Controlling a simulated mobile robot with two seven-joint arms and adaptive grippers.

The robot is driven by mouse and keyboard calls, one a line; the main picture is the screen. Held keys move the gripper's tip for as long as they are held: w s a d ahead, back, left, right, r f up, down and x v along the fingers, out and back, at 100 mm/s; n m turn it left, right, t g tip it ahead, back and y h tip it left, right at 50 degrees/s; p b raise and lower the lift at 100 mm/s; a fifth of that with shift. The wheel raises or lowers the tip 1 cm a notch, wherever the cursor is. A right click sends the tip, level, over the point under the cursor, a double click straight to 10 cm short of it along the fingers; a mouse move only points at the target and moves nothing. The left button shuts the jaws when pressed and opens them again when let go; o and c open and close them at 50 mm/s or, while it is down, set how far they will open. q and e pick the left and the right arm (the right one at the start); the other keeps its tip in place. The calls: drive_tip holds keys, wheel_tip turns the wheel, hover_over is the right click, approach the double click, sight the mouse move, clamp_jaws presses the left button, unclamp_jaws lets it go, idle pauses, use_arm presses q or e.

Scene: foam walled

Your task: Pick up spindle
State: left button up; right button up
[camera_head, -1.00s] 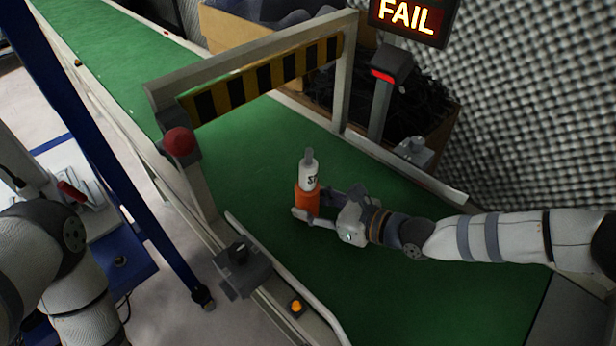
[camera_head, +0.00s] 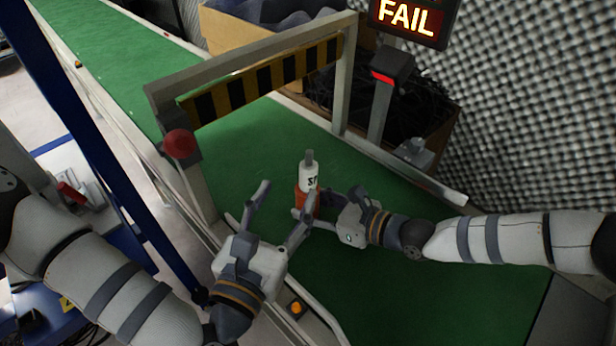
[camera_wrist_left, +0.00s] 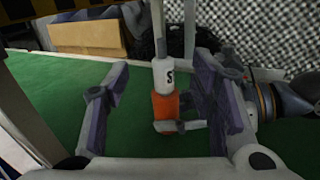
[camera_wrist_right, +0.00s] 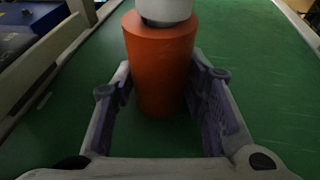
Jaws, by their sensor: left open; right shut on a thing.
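The spindle (camera_head: 309,176) stands upright over the green conveyor belt, with a white upper body, dark lettering, a grey tip and an orange lower part. My right gripper (camera_head: 307,211) is shut on its orange part from the right; the right wrist view shows that orange part (camera_wrist_right: 160,65) between the fingers. My left gripper (camera_head: 284,207) is open and empty, just left of the spindle. In the left wrist view the spindle (camera_wrist_left: 163,80) shows ahead between the spread left fingers.
A black-and-yellow striped gate (camera_head: 265,82) with a red button (camera_head: 180,143) spans the green belt (camera_head: 270,135) behind. A lit FAIL sign (camera_head: 407,16) and cardboard boxes (camera_head: 232,32) stand beyond. The near rail carries an orange button (camera_head: 296,307).

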sight(307, 164)
use_arm(q)
drive_tip(key=shift+n+y, duration=0.4)
drive_tip(key=shift+n, duration=0.3)
drive_tip(key=x, duration=0.3)
drive_tip(key=f+x, duration=0.1)
drive_tip(key=x, duration=0.7)
drive_tip(key=shift+w+d+f, duration=0.1)
drive_tip(key=shift+d+f, duration=0.05)
drive_tip(key=shift+d, duration=0.25)
clamp_jaws()
